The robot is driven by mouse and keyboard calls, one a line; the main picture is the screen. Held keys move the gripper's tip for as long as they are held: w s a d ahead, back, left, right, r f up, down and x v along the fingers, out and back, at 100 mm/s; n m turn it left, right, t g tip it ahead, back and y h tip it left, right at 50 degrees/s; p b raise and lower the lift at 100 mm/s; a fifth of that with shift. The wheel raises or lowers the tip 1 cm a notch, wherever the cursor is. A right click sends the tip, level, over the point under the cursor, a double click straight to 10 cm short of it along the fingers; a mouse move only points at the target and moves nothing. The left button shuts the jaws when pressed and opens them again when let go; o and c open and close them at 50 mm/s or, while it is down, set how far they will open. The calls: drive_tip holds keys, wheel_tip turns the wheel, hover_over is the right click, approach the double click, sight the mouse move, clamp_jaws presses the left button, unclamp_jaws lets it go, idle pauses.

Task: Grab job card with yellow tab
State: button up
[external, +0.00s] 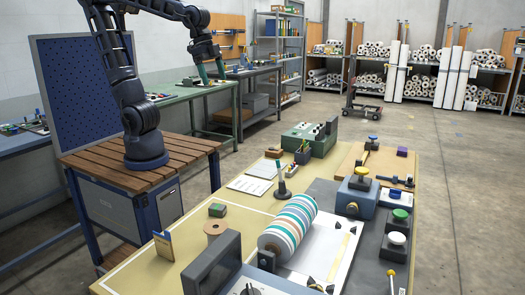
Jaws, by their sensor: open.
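My gripper (211,79) hangs at the end of my raised arm, its two teal fingers apart and nothing visible between them. It is high, and in the picture it overlaps the green bench behind. Two pale sheets lie flat on the near table: a larger printed sheet (249,185) and a smaller white one (266,168) behind it. I cannot make out a yellow tab on either. A small tan and dark-blue upright piece (163,245) stands at the table's left edge; I cannot tell whether it is a card.
The near table (190,228) also holds a striped roll (287,226), a wooden spool (214,229), a stamp-like tool (282,182), a green machine (310,139) and a blue block with a yellow knob (357,196). A dark-framed panel (213,270) stands at the front. Open floor lies right.

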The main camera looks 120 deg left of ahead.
drive_tip(key=w+a+f+g, duration=0.1)
drive_tip(key=w+a+f, duration=0.2)
drive_tip(key=w+a, duration=0.55)
drive_tip(key=w+a+f, duration=0.5)
drive_tip(key=a+f, duration=0.1)
drive_tip(key=a, duration=0.1)
drive_tip(key=w+a+f+g, duration=0.1)
drive_tip(key=w+a+f, duration=0.4)
drive_tip(key=a, duration=0.3)
drive_tip(key=w+a+f+g, duration=0.1)
drive_tip(key=w+a+f, duration=0.4)
drive_tip(key=a+f, duration=0.2)
drive_tip(key=shift+w+a+f, duration=0.2)
drive_tip(key=shift+w+f, duration=0.1)
drive_tip(key=shift+f, duration=0.15)
drive_tip(key=shift+a+f, duration=0.15)
drive_tip(key=shift+f, duration=1.75)
drive_tip(key=shift+a+f, duration=0.2)
drive_tip(key=shift+f, duration=1.7)
drive_tip(key=shift+a+f, duration=0.15)
drive_tip(key=shift+f, duration=1.75)
drive_tip(key=c, duration=0.7)
